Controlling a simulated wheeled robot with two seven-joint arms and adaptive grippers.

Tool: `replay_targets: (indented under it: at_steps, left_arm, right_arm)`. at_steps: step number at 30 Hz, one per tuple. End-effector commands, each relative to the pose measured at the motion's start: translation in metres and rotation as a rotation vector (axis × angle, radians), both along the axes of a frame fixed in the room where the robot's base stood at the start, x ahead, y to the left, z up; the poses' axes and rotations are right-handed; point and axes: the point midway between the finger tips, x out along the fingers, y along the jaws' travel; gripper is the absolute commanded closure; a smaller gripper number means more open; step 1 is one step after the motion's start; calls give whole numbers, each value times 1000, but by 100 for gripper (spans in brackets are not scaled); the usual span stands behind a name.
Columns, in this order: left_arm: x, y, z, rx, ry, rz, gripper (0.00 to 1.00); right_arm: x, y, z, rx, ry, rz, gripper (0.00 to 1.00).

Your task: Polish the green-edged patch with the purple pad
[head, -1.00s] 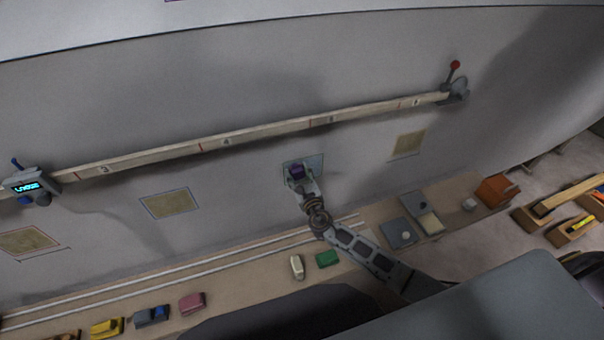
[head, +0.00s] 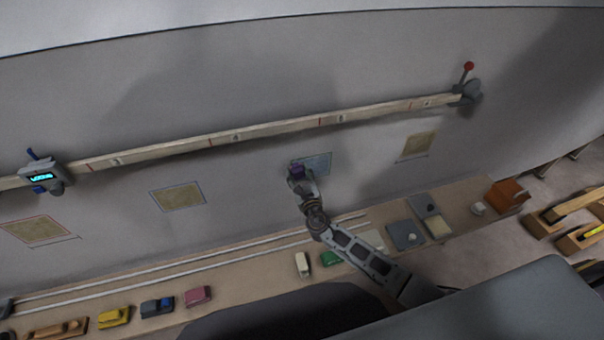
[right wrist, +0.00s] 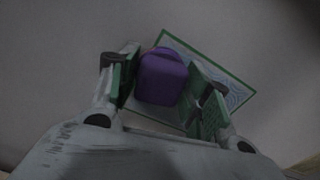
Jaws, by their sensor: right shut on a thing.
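The purple pad (head: 297,169) is held in my right gripper (head: 299,178), up at the hull wall. In the right wrist view the pad (right wrist: 162,78) sits between the two fingers of the right gripper (right wrist: 165,92). The green-edged patch (head: 318,162) is on the wall; in the head view the pad is over its left edge. In the right wrist view the patch (right wrist: 232,85) shows a green border and wavy bluish lines, with the pad and fingers hiding its left and lower parts. I cannot tell whether the pad touches the wall. My left gripper is not in view.
A numbered rail (head: 270,131) crosses the wall above the patch, with a display unit (head: 43,178) at left. Other patches sit left (head: 177,196) and right (head: 417,146). A shelf below holds several blocks, a green one (head: 330,258) among them, and a grey tray (head: 405,235).

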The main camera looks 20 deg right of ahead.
Motion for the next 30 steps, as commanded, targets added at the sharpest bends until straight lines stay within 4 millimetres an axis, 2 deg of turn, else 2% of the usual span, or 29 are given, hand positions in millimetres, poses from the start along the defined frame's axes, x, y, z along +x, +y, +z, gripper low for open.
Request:
replay_targets:
  at_steps: [7, 16, 23, 30]
  left_arm:
    - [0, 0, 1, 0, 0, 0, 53]
    - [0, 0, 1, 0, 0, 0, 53]
    - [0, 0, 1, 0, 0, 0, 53]
    - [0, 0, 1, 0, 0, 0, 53]
  right_arm:
    - [0, 12, 1, 0, -1, -1, 73]
    - [0, 14, 1, -1, -1, -1, 73]
    - [0, 11, 1, -1, -1, -1, 73]
    - [0, -2, 1, -2, -1, -1, 73]
